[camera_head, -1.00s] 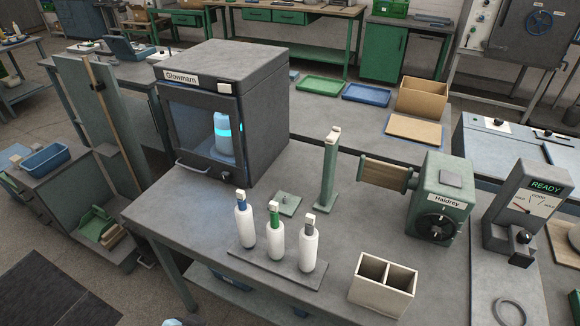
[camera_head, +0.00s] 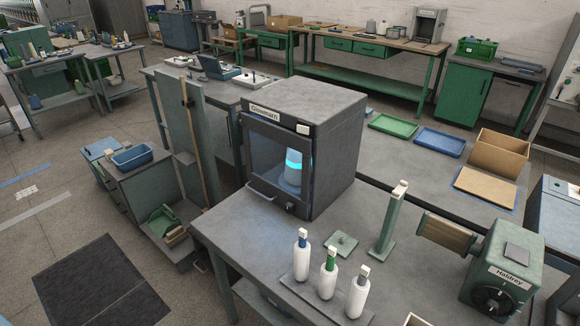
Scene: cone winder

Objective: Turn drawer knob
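No drawer knob can be picked out with certainty. A grey cabinet (camera_head: 150,183) at the left has dark front panels on its left side, too small to show a knob. Two green drawers (camera_head: 370,50) sit under the back bench, with small pale pulls. The Glowmarn box (camera_head: 320,165) has a small dark knob (camera_head: 290,207) on its lower front, beside a bar handle. The Haldrey winder (camera_head: 505,270) has a large black dial (camera_head: 493,300) on its front. Neither of my grippers is in view.
A blue bin (camera_head: 132,157) is on the grey cabinet. A tall panel (camera_head: 185,140) stands between cabinet and table. Open floor and a dark mat (camera_head: 97,285) are at the left.

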